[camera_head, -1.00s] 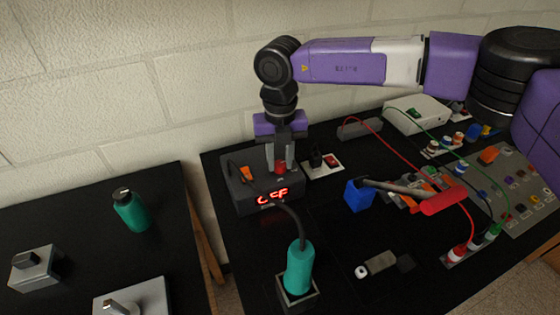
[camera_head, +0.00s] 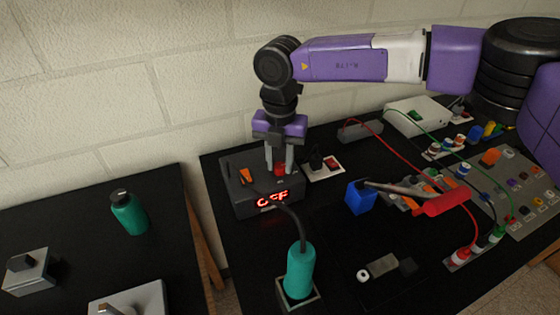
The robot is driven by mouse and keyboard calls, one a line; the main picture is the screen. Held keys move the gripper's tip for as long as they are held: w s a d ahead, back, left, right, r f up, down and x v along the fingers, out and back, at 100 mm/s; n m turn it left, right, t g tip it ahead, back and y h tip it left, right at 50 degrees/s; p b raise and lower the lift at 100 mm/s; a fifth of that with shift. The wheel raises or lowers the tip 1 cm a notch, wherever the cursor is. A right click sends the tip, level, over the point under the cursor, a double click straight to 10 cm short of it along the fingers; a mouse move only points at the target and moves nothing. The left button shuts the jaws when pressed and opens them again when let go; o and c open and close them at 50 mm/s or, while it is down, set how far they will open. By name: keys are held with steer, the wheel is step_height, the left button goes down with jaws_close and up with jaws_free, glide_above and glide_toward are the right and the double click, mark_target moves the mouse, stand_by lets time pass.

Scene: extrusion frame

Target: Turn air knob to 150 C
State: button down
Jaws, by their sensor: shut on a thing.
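The hot air station (camera_head: 240,203) is a dark box on the black table, with a red display (camera_head: 272,199) that appears to read OFF. A red knob (camera_head: 280,169) sits on its top, partly hidden by the fingers. My gripper (camera_head: 280,168) points straight down with its two grey fingers on either side of the red knob, shut on it. An orange switch (camera_head: 246,175) is on the top to the left of the knob. A teal hot air handle (camera_head: 299,270) stands upright in a holder in front, joined to the station by a black cable.
A socket plate (camera_head: 324,168) with a black plug and red switch lies just right of the station. A blue holder (camera_head: 360,197) with a red-handled iron (camera_head: 446,202) is further right. A green bottle (camera_head: 129,212) stands on the left table, across a gap.

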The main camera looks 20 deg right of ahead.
mark_target(280, 165)
steer(key=shift+r, duration=0.1)
steer(key=c, duration=1.1)
jaws_free()
steer(key=shift+r+b, duration=0.55)
steer(key=shift+r, duration=3.3)
